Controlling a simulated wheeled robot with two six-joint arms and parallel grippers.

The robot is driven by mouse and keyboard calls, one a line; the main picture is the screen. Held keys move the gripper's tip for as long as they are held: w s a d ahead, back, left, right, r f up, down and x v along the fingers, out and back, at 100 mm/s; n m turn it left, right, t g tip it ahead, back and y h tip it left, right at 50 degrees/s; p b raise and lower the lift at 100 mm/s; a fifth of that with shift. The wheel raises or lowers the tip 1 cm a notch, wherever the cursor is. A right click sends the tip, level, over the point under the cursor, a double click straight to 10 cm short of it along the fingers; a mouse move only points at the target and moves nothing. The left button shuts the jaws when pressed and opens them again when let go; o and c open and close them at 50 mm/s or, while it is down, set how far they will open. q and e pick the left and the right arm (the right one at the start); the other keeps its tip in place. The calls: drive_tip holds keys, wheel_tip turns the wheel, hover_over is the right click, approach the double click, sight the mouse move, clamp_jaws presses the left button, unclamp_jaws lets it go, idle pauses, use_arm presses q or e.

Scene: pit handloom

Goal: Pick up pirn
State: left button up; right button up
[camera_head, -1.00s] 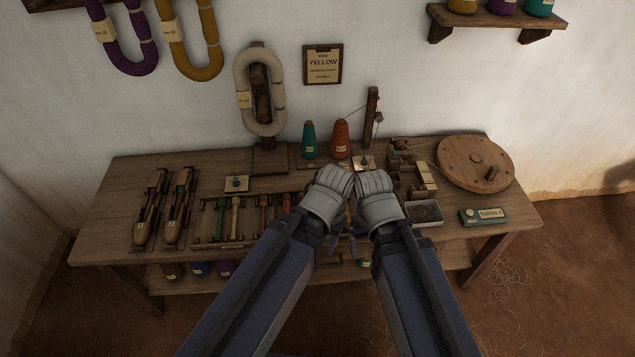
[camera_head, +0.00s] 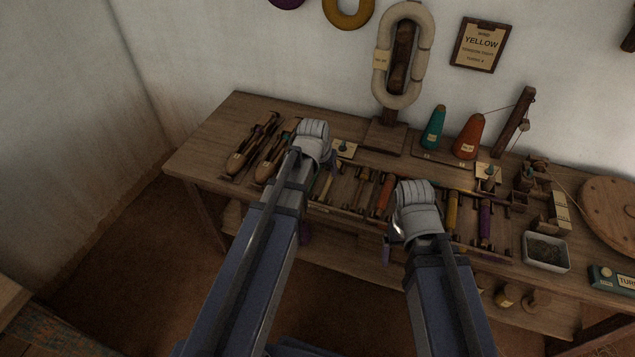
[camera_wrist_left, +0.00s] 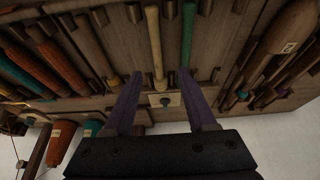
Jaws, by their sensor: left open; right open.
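Several pirns lie side by side in a rack (camera_head: 345,212) on the bench.
Two wooden shuttles (camera_head: 256,150) lie left of the rack. Teal (camera_head: 433,130) and orange (camera_head: 467,138) cones stand behind it beside a wooden post (camera_head: 514,122). A metal tray (camera_head: 545,253) and a round wooden wheel (camera_head: 612,212) are at the right.

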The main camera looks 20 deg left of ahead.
sight(329, 180)
use_arm(q)
drive_tip(key=shift+d+b+x, duration=0.1)
drive_tip(key=shift+b+x, duration=1.75)
drive_tip(key=shift+x, duration=0.15)
drive_tip(key=shift+d+b+x, duration=0.15)
drive_tip(key=shift+b+x, duration=1.65)
drive_tip(key=shift+x, duration=0.15)
drive_tip(key=shift+r, duration=0.1)
drive_tip(key=shift+c, duration=0.4)
clamp_jaws()
